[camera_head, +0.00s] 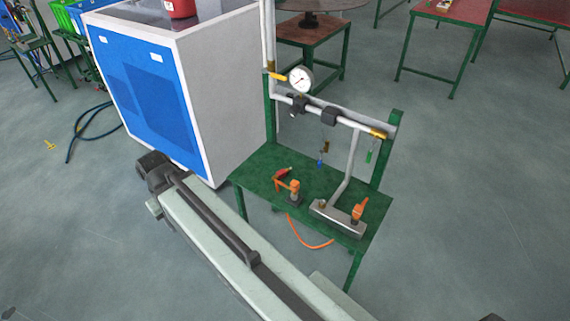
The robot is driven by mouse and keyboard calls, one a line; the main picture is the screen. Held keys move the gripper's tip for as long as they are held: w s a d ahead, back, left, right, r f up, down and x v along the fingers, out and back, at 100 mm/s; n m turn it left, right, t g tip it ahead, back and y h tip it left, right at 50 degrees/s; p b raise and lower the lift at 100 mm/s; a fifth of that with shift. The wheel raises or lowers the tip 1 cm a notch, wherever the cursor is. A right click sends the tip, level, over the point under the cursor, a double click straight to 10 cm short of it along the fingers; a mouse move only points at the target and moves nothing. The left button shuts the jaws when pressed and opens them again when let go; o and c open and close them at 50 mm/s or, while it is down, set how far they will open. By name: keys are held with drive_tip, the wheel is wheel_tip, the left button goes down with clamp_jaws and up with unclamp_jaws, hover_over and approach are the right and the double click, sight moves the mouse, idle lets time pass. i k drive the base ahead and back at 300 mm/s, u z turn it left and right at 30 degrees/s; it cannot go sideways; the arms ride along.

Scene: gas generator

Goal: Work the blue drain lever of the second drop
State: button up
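A small blue piece (320,162) hangs on a thin line below the horizontal pipe (352,123) of the green stand. It looks like a blue lever or tag, too small to tell, and its position cannot be read. Two dark clamps (330,115) sit on the pipe. No gripper fingers show; only a long pale and dark part of my body crosses the foreground.
The green bench (262,168) carries orange tools (291,189) and a grey bracket (338,217) with an orange piece (358,210). An orange hose (309,243) hangs below. A blue and white cabinet (222,92) stands close left. Red tables stand behind; floor right is clear.

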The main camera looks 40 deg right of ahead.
sight(320, 160)
drive_tip(key=u, duration=2.1)
drive_tip(key=k, duration=0.65)
drive_tip(key=z, duration=1.4)
drive_tip(key=i, duration=1)
